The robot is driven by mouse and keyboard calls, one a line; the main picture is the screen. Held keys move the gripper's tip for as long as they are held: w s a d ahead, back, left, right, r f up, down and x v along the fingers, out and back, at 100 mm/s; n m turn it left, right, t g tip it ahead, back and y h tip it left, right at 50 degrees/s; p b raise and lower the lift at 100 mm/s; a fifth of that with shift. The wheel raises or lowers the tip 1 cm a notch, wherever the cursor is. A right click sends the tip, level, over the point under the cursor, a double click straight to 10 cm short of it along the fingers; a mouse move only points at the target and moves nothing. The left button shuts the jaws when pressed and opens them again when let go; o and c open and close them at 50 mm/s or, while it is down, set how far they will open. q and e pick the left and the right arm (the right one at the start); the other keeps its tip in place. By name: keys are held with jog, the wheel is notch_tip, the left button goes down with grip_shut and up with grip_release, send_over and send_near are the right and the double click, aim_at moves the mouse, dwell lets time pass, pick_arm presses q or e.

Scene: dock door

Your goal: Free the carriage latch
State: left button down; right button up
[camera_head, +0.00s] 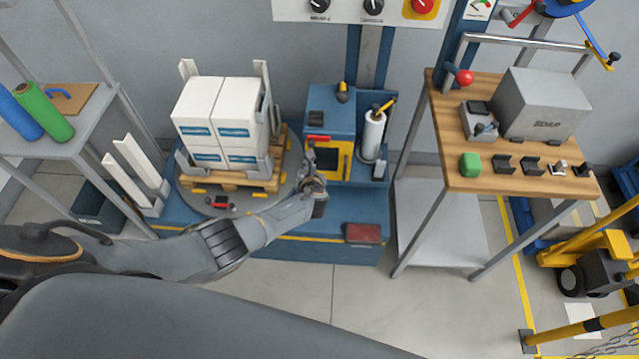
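The blue carriage (335,112) stands at the foot of the blue mast, right of the turntable. A small red handle (318,138) sits on its front, above a yellow-framed dark panel (338,160). I cannot tell for sure which part is the latch. A white film roll (373,135) stands upright at the carriage's right side. My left gripper (311,170) is just below the red handle, at the left edge of the yellow frame. Its fingers are small and overlap the carriage, so their opening and any contact are unclear. My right gripper is out of view.
White boxes (225,112) stand on a wooden pallet on the round turntable (240,208), left of my gripper. A red pedal (363,233) is on the blue base. A wooden-topped bench (450,140) stands to the right. Open floor lies in front of the base.

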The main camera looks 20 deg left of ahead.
pick_arm(q)
jog(key=d+p+v, duration=0.1)
jog(key=p+v, duration=0.1)
jog(key=v, duration=0.7)
jog(key=shift+d+r+p, duration=0.15)
jog(key=shift+r+p, duration=0.05)
jog(key=shift+p, duration=0.15)
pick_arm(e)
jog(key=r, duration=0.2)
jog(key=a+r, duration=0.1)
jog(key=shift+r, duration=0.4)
pick_arm(q)
jog(key=shift+s, duration=0.1)
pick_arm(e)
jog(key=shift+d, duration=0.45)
